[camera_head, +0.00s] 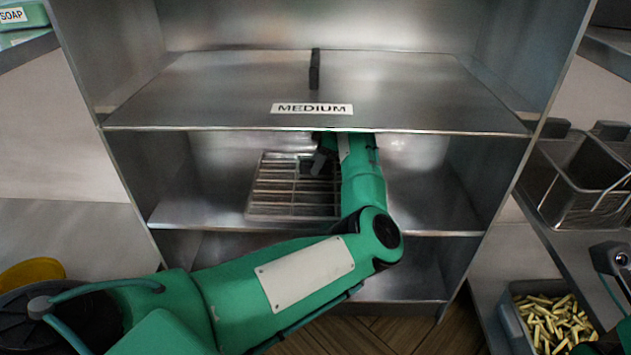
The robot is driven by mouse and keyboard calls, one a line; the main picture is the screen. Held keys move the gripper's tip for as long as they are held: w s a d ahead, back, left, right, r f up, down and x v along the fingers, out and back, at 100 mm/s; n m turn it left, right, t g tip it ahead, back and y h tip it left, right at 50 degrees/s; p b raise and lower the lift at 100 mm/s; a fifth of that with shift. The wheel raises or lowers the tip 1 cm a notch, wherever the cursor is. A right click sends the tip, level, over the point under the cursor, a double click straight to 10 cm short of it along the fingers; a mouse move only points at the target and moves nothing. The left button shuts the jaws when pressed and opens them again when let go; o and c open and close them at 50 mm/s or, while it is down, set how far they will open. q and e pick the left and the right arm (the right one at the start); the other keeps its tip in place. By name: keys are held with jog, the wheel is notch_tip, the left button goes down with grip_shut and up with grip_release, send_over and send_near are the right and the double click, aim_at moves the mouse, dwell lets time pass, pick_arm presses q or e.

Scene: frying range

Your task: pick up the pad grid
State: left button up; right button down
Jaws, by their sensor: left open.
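The pad grid (268,198), a metal rack of several parallel bars in a frame, lies on the middle shelf of the steel cabinet. My left arm reaches in from the left, bends at the elbow and goes in under the upper shelf. My left gripper (318,166) is dark and open, at the back right part of the grid. The upper shelf edge and the arm hide part of the gripper and the grid's right side. I cannot tell whether the fingers touch the grid.
The upper shelf (420,95) carries a "MEDIUM" label (312,109) and overhangs my forearm. Cabinet walls stand on both sides. The middle shelf (430,205) is bare right of my arm. Wire baskets (585,178) and a bin of fries (550,320) are at right.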

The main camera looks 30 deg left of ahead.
pick_arm(q)
grip_shut()
dwell(1.4)
